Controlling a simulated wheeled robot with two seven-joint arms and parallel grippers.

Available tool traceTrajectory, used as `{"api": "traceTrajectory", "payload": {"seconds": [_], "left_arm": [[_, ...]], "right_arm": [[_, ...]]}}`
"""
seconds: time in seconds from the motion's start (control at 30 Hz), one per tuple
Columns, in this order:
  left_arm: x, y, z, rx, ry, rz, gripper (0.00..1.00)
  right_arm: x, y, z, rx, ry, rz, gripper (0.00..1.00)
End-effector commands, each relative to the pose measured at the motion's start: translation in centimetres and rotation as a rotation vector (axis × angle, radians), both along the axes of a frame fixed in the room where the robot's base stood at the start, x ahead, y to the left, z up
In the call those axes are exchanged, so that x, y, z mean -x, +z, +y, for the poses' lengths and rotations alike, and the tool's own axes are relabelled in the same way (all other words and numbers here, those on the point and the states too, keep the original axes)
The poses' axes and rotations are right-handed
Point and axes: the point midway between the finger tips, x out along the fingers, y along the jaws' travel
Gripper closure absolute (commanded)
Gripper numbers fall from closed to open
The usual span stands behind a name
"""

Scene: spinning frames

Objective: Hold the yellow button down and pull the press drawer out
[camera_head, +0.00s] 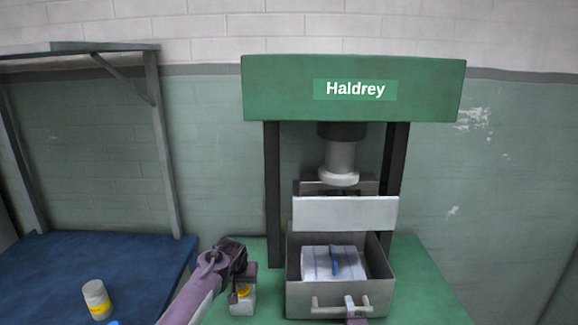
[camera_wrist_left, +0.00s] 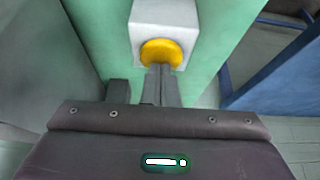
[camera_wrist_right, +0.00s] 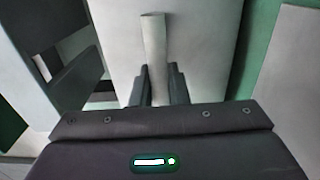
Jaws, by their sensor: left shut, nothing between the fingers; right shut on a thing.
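The yellow button (camera_head: 244,291) is on a small pale box (camera_head: 243,306) left of the press drawer. It also shows in the left wrist view (camera_wrist_left: 161,52). My left gripper (camera_wrist_left: 161,72) is shut and empty, its fingertips against the button's face; how far the button is pressed I cannot tell. The grey drawer (camera_head: 378,270) stands out from under the press, its inside visible from above. It holds a folded whitish striped cloth (camera_head: 315,262) with a blue stick-like thing (camera_head: 334,261) on it. My right gripper (camera_wrist_right: 152,80) is shut on the drawer's bar handle (camera_wrist_right: 153,38) at the front.
The green press (camera_head: 265,90) marked "Haldrey" has dark posts, a pale ram (camera_head: 340,165) and a light plate (camera_head: 346,213) above the drawer. A blue table (camera_head: 55,265) at left carries a white jar (camera_head: 96,298) with a yellow band. Green bench surface (camera_head: 425,280) is clear at right.

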Motion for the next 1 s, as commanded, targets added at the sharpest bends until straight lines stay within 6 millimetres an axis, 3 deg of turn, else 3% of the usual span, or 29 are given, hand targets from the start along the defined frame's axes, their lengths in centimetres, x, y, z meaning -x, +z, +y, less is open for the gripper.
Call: {"api": "traceTrajectory", "payload": {"seconds": [1.0], "left_arm": [[0.1,-0.3,0.0,-0.001,0.000,0.006,1.00]], "right_arm": [[3.2,-0.2,0.0,0.001,0.000,0.003,1.00]]}}
